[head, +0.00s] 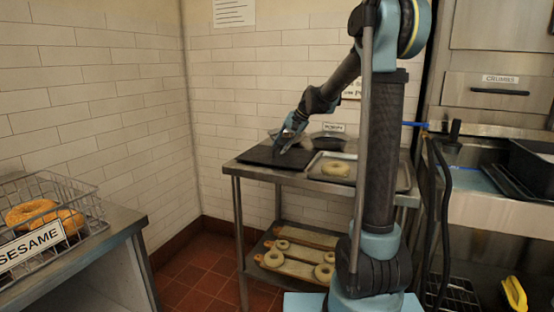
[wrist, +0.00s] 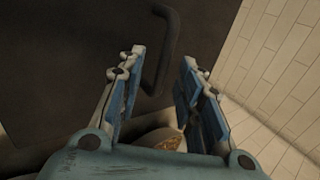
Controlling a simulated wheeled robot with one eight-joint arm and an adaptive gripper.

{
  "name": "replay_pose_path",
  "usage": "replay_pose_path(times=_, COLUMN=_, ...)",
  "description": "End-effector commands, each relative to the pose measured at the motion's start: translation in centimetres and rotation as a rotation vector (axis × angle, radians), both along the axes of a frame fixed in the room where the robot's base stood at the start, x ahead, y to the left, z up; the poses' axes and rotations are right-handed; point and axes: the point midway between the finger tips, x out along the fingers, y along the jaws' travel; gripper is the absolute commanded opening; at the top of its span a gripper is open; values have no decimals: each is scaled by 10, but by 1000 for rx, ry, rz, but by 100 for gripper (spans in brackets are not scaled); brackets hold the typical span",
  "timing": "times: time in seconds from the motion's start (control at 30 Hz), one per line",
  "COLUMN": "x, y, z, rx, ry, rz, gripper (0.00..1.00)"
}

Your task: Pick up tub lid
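The tub lid (wrist: 70,60) is a dark flat panel with a raised bar handle (wrist: 168,45) in the wrist view. In the head view, a black flat panel (head: 262,157), which looks like the same lid, lies on the left of the steel table. My gripper (wrist: 161,66) is open, its two blue-padded fingers apart. The handle's near end appears between the fingertips; I cannot tell whether they touch it. In the head view my gripper (head: 284,147) is over the panel, pointing down.
Dark containers (head: 330,140) stand behind, near the wall. A bowl with brown contents (wrist: 170,144) shows below the fingers. A wire basket of bagels (head: 50,215) is at left.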

Motion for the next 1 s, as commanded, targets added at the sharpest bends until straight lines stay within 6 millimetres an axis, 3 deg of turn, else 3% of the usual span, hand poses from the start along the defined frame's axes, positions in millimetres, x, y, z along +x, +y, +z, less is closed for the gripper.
replay_pose_path(times=0.27, x=1, y=3, z=-5, rx=0, ry=0, rz=0, gripper=33)
replay_pose_path(times=0.4, x=1, y=3, z=-5, rx=0, ry=0, rz=0, gripper=1)
replay_pose_path(times=0.43, x=1, y=3, z=-5, rx=0, ry=0, rz=0, gripper=0)
replay_pose_path(times=0.83, x=0, y=4, z=-2, rx=0, ry=-1, rz=2, gripper=0)
replay_pose_path(times=1.0, x=0, y=4, z=15, rx=0, ry=0, rz=2, gripper=0)
